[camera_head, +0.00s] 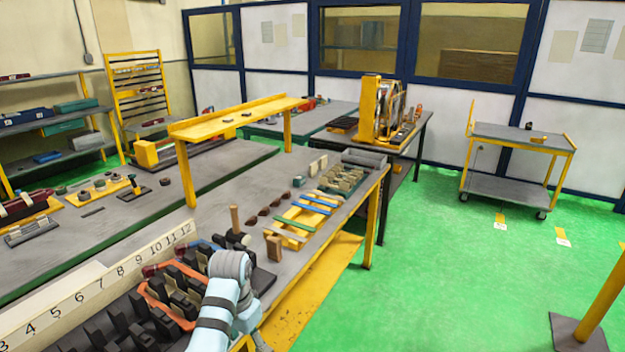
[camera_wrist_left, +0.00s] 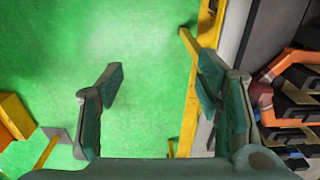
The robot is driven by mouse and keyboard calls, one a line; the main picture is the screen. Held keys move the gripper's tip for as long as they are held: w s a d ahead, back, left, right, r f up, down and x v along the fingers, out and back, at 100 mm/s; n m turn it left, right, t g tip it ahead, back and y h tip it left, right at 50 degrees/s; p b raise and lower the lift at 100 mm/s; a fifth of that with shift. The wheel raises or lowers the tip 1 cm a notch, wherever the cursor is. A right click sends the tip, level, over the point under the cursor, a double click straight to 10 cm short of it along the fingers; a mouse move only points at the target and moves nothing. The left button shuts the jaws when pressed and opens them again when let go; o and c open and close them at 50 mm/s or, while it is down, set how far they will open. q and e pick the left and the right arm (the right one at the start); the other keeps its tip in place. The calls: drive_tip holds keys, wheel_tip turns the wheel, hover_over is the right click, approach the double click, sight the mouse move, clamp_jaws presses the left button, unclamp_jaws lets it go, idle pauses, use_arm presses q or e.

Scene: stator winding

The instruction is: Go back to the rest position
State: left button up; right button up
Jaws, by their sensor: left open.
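My left gripper (camera_wrist_left: 160,80) shows in the left wrist view with its two green-padded fingers spread wide apart. Nothing is between them, and green floor shows through the gap. It is over the edge of the workbench, whose yellow frame (camera_wrist_left: 192,100) runs beside the right finger. In the head view a light blue and grey arm (camera_head: 228,292) of mine rises from the bottom at the bench's front edge. The fingers cannot be made out there. My right gripper is in neither view.
Black slotted parts and an orange piece (camera_head: 165,297) lie on the bench close to my arm; the orange piece (camera_wrist_left: 290,65) also shows at right in the wrist view. A numbered white strip (camera_head: 105,285) stands behind them. Open green floor (camera_head: 440,270) lies to the right.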

use_arm(q)
drive_tip(key=s+a+f+n+b, duration=0.1)
drive_tip(key=s+a+f, duration=0.1)
drive_tip(key=s+f, duration=0.65)
drive_tip(key=s+a+f+n+b, duration=0.1)
drive_tip(key=s+a+f, duration=0.15)
drive_tip(key=f, duration=1.15)
drive_tip(key=s+a+f+n+b, duration=0.1)
drive_tip(key=s+f, duration=0.5)
drive_tip(key=f, duration=0.5)
drive_tip(key=s+a+f, duration=0.2)
drive_tip(key=s+f, duration=0.1)
drive_tip(key=s, duration=0.6)
drive_tip(key=s+a+f+n+b, duration=0.1)
drive_tip(key=s+f, duration=0.3)
drive_tip(key=s, duration=0.5)
drive_tip(key=s+a+f+n+t+b, duration=0.1)
drive_tip(key=s+a+f, duration=0.2)
drive_tip(key=s, duration=0.7)
drive_tip(key=shift+a+f+y, duration=0.35)
drive_tip(key=shift+f+y, duration=0.05)
drive_tip(key=shift+f, duration=0.35)
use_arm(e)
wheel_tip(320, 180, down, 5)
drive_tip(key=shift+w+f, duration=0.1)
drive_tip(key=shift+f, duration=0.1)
